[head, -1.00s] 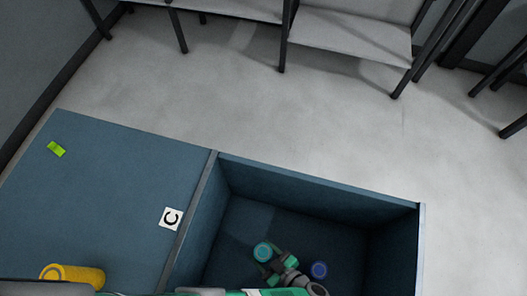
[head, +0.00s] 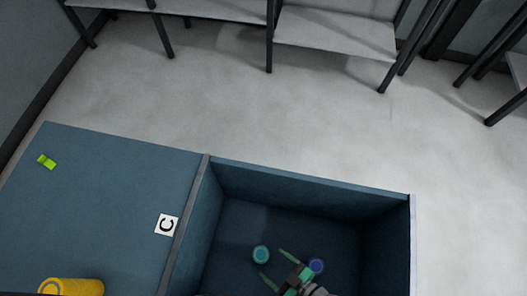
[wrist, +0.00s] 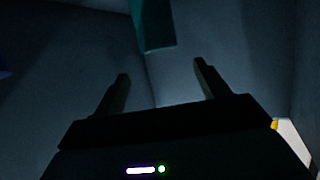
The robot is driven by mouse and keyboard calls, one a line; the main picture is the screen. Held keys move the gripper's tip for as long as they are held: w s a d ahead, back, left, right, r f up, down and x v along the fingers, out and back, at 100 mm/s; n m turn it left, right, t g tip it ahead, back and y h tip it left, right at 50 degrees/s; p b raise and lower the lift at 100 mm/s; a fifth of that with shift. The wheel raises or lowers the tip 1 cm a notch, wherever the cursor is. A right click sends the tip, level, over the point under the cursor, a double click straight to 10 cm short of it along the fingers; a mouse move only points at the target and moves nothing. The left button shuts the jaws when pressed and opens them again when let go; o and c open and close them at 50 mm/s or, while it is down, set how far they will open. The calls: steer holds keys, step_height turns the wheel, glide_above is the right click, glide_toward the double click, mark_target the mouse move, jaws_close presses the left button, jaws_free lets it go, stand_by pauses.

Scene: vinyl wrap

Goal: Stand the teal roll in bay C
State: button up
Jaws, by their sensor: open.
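The teal roll (head: 261,254) shows its round end upward in the head view and appears to stand upright on the floor of the deep blue bay (head: 235,222). A white card marked C (head: 166,225) lies on the flat surface just left of this bay. My gripper (head: 271,265) is inside the bay, open and empty, its fingers to the lower right of the roll and apart from it. In the wrist view the roll's teal side (wrist: 155,30) shows at the top, beyond my open fingertips (wrist: 160,70).
A dark blue roll (head: 317,267) stands in the same bay, close to the right of my gripper. A yellow roll (head: 72,287) and a small green object (head: 47,162) lie on the flat surface at left. The bay walls (head: 310,178) rise around my gripper.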

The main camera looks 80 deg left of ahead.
steer(key=p+v, duration=0.1)
steer(key=v, duration=0.4)
stand_by(0.4)
